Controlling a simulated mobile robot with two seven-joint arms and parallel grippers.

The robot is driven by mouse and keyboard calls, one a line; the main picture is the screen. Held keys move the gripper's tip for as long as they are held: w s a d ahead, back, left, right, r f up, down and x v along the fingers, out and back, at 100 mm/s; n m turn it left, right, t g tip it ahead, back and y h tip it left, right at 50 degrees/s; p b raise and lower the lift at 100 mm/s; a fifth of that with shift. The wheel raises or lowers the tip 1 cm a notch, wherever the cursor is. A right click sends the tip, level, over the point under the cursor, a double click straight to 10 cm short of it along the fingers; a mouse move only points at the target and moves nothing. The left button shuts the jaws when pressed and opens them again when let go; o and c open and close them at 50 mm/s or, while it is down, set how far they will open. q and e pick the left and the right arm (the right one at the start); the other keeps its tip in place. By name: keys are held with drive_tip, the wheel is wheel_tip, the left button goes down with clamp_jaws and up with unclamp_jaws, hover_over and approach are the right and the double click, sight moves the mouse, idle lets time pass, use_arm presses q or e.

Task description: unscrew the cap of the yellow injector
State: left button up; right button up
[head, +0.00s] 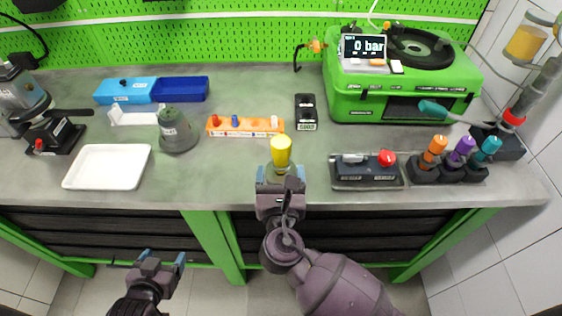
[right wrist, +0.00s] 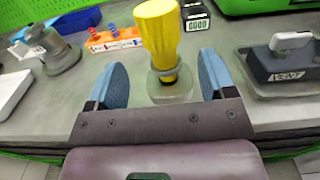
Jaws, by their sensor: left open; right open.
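The yellow injector (head: 281,150) stands upright near the front edge of the bench in the head view, yellow on top with a clear lower part. In the right wrist view the yellow injector (right wrist: 158,40) stands ahead, its clear base between the fingers in the picture. My right gripper (head: 280,175) is open just in front of the injector; its blue fingertips (right wrist: 168,75) flank the clear part, with gaps on both sides. My left gripper (head: 147,259) is open and empty, low in front of the bench, away from the injector.
An orange rack (head: 245,126) with small parts and a black counter (head: 306,112) lie behind the injector. A tray with a red-knobbed device (head: 366,170) is to the right. A white tray (head: 107,167) and grey conical vessel (head: 177,130) are left. Bench space beside the injector is clear.

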sight(281, 159)
drive_tip(key=shift+w+r+p, duration=0.15)
drive_tip(key=shift+w, duration=1.5)
drive_tip(key=shift+w+r+p, duration=0.1)
drive_tip(key=shift+w+p, duration=0.05)
drive_tip(key=shift+w, duration=1.5)
drive_tip(key=c, duration=1.2)
